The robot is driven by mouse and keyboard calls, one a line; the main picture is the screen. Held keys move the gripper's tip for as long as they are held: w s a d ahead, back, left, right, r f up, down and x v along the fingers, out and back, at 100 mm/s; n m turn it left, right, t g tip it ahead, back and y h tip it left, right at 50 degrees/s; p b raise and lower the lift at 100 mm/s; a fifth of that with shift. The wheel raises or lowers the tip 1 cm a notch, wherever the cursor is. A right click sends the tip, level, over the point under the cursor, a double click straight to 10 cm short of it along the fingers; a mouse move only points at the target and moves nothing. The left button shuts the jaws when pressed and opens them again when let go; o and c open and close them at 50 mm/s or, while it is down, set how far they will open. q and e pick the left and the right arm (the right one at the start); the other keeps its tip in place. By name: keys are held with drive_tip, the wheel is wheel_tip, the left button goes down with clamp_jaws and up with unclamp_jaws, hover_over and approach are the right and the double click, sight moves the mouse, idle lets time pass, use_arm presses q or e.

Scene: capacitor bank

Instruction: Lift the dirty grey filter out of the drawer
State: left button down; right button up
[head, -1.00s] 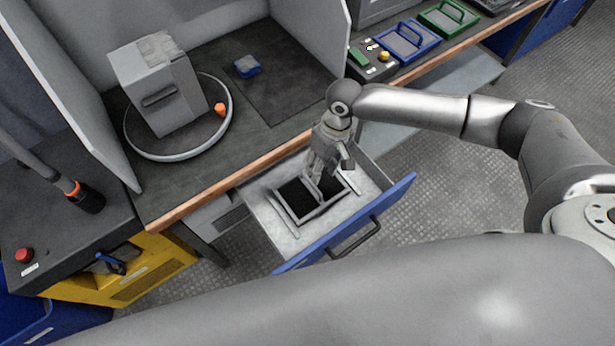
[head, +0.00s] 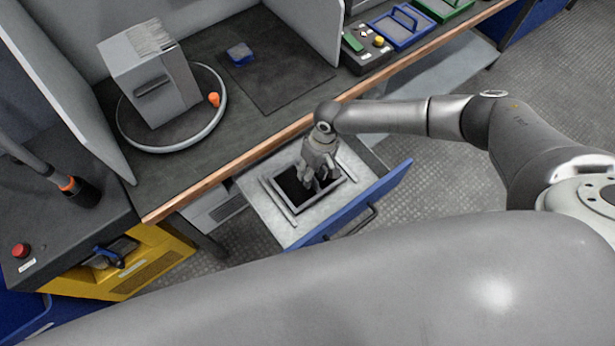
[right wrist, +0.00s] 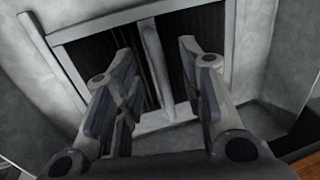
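The dirty grey filter (head: 289,184) lies flat in the open drawer (head: 345,205). It has a grey frame and dark panels. My right gripper (head: 314,181) is over the filter, pointing down. In the right wrist view, a grey bar-shaped handle (right wrist: 157,65) runs across the middle of the filter. The open fingers of my right gripper (right wrist: 160,58) stand on either side of this bar, with gaps on both sides. I cannot tell how far down the fingertips reach. My left gripper is not in view.
The drawer's blue front (head: 375,195) and the wooden bench edge (head: 225,175) flank the filter. On the bench are a grey housing (head: 150,85) on a round turntable, a blue block (head: 240,54), and blue (head: 400,25) and green framed filters.

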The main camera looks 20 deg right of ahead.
clamp_jaws()
idle(0.6)
